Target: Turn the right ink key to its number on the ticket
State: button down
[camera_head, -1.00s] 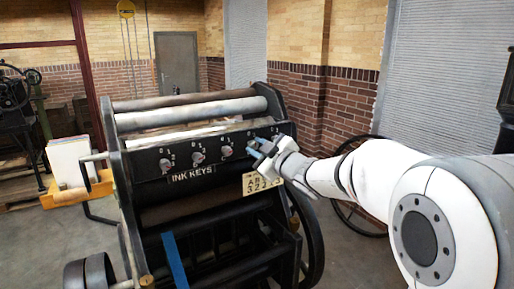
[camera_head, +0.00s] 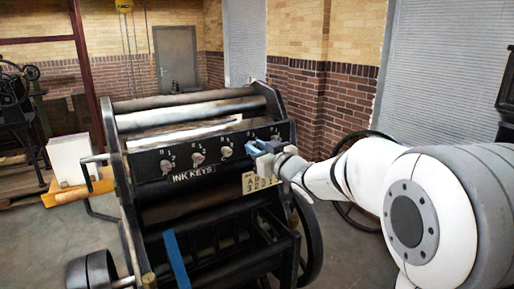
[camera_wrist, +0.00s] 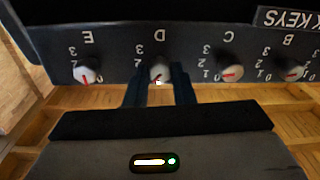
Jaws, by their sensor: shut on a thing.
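A row of grey ink keys with red marks sits on the press's black panel. My gripper (camera_head: 262,147) is at the right part of that row. In the wrist view, where the letters are upside down, my gripper (camera_wrist: 160,80) is shut on key D (camera_wrist: 160,70), one finger on each side. Key D's mark is small and hard to read, and the fingers hide part of its scale. Key E (camera_wrist: 86,74), key C (camera_wrist: 230,71) and key B (camera_wrist: 291,71) are free. The ticket (camera_head: 248,184) hangs below the panel, partly hidden by my gripper; its digits are unclear.
The INK KEYS label (camera_head: 194,173) is on the panel. Rollers (camera_head: 190,114) lie above it. A blue strip (camera_head: 175,262) hangs at the press's front. A paper stack (camera_head: 70,159) is at the left. Open floor lies left of the press.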

jog(key=shift+f, duration=0.25)
jog(key=c, duration=1.6)
grip_release()
jog(key=o, duration=0.4)
jog(key=shift+r, duration=0.15)
jog(key=shift+c, duration=0.2)
jog(key=shift+s, duration=0.15)
jog(key=b+v, duration=0.2)
jog(key=v, duration=0.5)
jog(key=shift+s+d, duration=0.25)
